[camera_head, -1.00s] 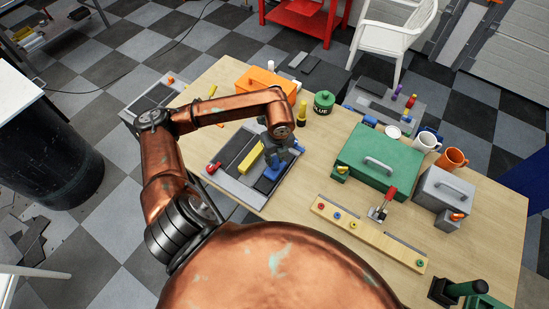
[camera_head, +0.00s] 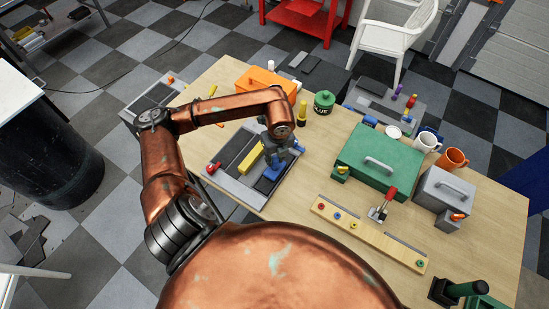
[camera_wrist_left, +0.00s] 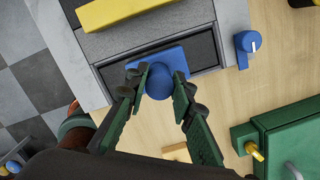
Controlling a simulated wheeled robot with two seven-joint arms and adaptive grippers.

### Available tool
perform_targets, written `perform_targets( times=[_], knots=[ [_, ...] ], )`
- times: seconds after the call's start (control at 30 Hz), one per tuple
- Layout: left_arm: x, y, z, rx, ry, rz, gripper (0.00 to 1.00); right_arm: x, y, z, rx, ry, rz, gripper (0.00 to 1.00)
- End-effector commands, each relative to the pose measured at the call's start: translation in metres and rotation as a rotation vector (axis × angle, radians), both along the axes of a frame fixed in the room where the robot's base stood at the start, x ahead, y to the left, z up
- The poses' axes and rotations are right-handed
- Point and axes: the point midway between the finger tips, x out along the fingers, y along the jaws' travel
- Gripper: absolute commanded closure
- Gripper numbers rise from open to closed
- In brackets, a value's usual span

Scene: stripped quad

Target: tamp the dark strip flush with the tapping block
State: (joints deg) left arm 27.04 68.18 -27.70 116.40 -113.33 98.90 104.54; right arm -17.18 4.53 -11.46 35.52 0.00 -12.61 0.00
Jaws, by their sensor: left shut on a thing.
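The blue tapping block (camera_wrist_left: 178,61) has a round knob (camera_wrist_left: 159,82). My left gripper (camera_wrist_left: 160,78) is shut on this knob, with a green finger on each side. The block lies over the middle of the dark strip (camera_wrist_left: 204,50), which sits in a long slot of the grey fixture (camera_wrist_left: 232,20). The strip shows on both sides of the block; its height against the slot rim is hard to tell. In the head view my left gripper (camera_head: 279,150) is over the fixture (camera_head: 222,180), partly hiding the block (camera_head: 270,173). My right gripper is not in view.
A yellow bar (camera_head: 251,157) lies on the fixture beside the slot. A blue dial (camera_wrist_left: 246,42) is close by at the fixture's edge. A green case (camera_head: 385,147), a wooden strip board (camera_head: 370,237) and mugs (camera_head: 427,141) stand to the right. Bare tabletop lies between fixture and case.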

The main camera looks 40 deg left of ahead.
Motion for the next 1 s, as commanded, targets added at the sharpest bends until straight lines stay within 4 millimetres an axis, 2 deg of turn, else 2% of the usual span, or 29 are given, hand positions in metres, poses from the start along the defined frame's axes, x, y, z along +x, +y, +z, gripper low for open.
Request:
perform_targets(
  times=[0.1,0.8,1.0],
  knots=[
    [0.001,0.0,0.014,0.001,-0.005,0.001,1.0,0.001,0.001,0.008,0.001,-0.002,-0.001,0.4],
    [0.002,0.0,0.068,0.001,-0.005,0.001,1.0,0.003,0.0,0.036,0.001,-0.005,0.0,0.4],
    [0.001,0.001,0.074,0.001,-0.004,0.001,1.0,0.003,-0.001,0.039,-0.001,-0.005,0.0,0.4]
  ],
)
